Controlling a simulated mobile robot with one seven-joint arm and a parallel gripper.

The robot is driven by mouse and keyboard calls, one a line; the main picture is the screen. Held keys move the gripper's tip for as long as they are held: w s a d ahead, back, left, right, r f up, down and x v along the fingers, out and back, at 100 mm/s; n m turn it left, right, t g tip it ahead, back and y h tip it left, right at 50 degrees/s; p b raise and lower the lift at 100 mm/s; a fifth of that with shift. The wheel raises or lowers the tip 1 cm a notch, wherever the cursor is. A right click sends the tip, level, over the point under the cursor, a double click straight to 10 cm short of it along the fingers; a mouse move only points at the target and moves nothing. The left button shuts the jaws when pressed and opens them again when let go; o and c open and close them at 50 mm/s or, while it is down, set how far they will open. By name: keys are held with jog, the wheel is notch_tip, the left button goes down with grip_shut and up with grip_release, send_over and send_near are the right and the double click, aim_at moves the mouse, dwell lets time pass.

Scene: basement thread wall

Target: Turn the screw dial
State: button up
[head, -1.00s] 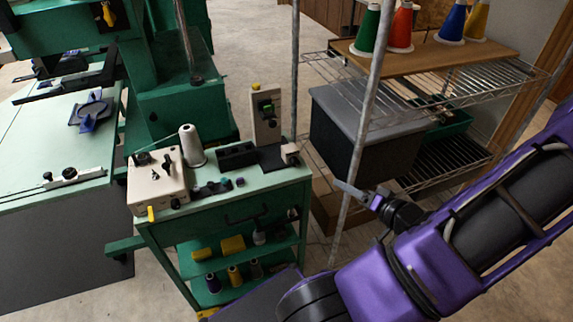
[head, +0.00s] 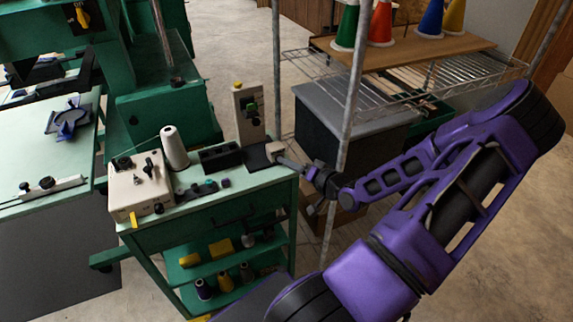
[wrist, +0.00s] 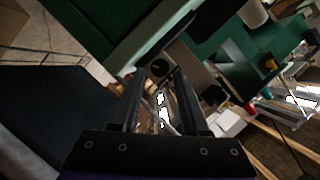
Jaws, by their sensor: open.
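A beige box (head: 140,187) with black knobs on top and a yellow tab in front stands at the left of the green cart top. I cannot tell which knob is the screw dial. My gripper (head: 287,161) is open at the cart's right edge, by a small pale block (head: 275,148); I cannot tell if they touch. In the wrist view my gripper (wrist: 161,90) has its fingers apart. A dark round part (wrist: 158,68) shows beyond the fingertips.
The cart (head: 235,192) also holds a white thread cone (head: 174,148) and a black tray (head: 221,156). A metal post (head: 344,150) and wire rack with colored cones stand close to my arm. A green machine stands at the left.

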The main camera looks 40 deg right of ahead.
jog(key=shift+x, duration=0.95)
jog(key=shift+c, duration=0.2)
grip_shut()
